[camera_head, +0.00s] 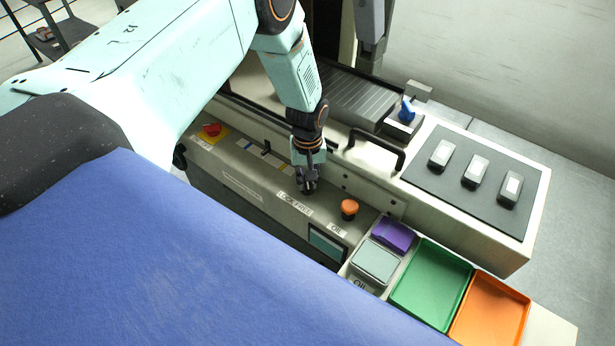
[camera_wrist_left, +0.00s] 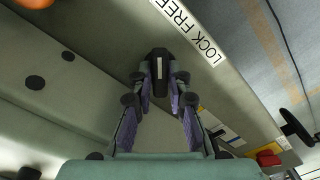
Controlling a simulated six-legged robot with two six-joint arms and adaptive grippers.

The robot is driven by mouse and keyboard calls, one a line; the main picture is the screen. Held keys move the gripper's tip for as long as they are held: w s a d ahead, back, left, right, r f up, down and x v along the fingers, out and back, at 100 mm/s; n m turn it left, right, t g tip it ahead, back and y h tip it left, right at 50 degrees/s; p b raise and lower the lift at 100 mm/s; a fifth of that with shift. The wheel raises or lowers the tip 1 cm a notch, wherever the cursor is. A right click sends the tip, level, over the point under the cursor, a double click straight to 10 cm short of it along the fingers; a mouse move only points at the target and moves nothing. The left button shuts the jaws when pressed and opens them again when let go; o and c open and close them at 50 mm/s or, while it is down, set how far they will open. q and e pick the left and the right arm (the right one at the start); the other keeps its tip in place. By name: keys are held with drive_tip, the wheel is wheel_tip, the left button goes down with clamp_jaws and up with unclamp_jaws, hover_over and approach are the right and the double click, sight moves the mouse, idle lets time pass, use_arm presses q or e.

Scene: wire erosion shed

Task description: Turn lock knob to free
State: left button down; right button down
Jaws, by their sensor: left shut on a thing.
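The lock knob (camera_wrist_left: 159,66) is black with a pale line along its top, and shows in the left wrist view between my fingertips. The LOCK FREE label (camera_wrist_left: 186,28) is beside it; the label also shows in the head view (camera_head: 295,203). The pale line runs up and down in the wrist picture, at a slant to the label. My left gripper (camera_head: 307,187) points down at the front panel and is shut on the knob, one finger on each side. In the head view the gripper mostly hides the knob. My right gripper is out of view.
An orange button (camera_head: 348,206) and a small screen (camera_head: 327,243) are close right of the gripper. A black handle (camera_head: 376,146) rises behind it. A red stop button (camera_head: 211,130) is left. Green (camera_head: 431,280) and orange (camera_head: 491,309) trays stand at the right.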

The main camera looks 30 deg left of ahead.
use_arm(q)
drive_tip(key=shift+w+r+n, duration=0.1)
drive_tip(key=shift+w+n, duration=0.15)
drive_tip(key=shift+n, duration=0.05)
drive_tip(key=c, duration=1.3)
unclamp_jaws()
drive_tip(key=shift+a, duration=0.1)
drive_tip(key=shift+s, duration=0.1)
wheel_tip(320, 180, up, 12)
drive_tip(key=shift+f, duration=0.1)
drive_tip(key=shift+s+f, duration=0.1)
